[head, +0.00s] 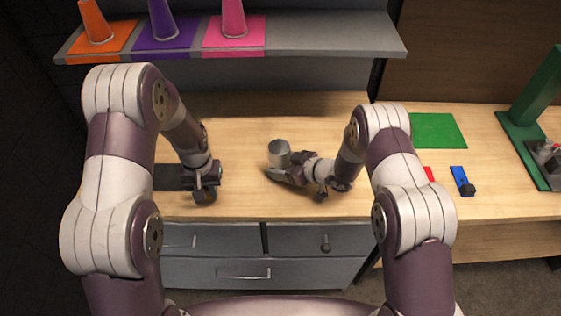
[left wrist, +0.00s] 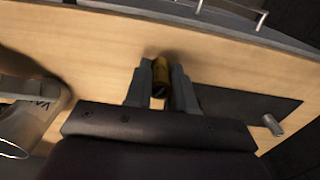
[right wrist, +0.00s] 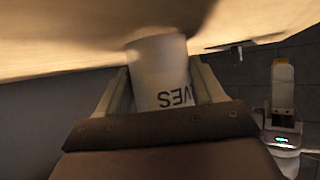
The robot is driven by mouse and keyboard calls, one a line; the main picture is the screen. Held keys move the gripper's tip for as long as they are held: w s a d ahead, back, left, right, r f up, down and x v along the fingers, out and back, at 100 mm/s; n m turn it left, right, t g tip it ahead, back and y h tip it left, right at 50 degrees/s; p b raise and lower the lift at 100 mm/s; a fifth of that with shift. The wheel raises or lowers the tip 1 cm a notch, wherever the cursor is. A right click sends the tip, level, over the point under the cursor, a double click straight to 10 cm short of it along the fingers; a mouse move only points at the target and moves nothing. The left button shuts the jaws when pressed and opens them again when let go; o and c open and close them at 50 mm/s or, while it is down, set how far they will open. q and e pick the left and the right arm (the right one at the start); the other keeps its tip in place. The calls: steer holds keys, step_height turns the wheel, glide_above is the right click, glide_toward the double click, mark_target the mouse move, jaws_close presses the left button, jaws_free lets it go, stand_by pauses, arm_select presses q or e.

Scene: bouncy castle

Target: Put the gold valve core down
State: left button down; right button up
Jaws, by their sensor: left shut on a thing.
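The gold valve core (left wrist: 161,72) is a small brass-coloured cylinder between the fingertips of my left gripper (left wrist: 160,84), which is shut on it. It is over or on bare wood beside a dark mat (left wrist: 235,103); I cannot tell whether it touches the table. In the head view my left gripper (head: 205,194) points down near the table's front edge, and the core is hidden. My right gripper (right wrist: 163,85) has its fingers against both sides of a pale cup (right wrist: 160,68) with dark lettering. The cup shows as a grey cylinder in the head view (head: 279,152).
A small silver piece (left wrist: 272,124) is at the dark mat's edge. A shelf (head: 330,36) with orange, purple and pink cones runs along the back. A green mat (head: 436,130), a blue item (head: 459,176) and a green stand (head: 538,95) are at the right. Wood behind the grippers is clear.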

stand_by(0.6)
arm_select(q)
steer(key=shift+d, duration=0.25)
glide_toward(232, 180)
steer(key=s+a, duration=0.1)
steer(key=s, duration=0.2)
steer(key=w+r+n, duration=0.3)
steer(key=r+n, duration=0.1)
steer(key=n, duration=0.1)
steer(key=f, duration=0.6)
steer(key=d+f, duration=0.1)
steer(key=f, duration=0.3)
steer(key=shift+f, duration=0.15)
steer(key=c, duration=1)
jaws_free()
steer(key=shift+o, duration=0.2)
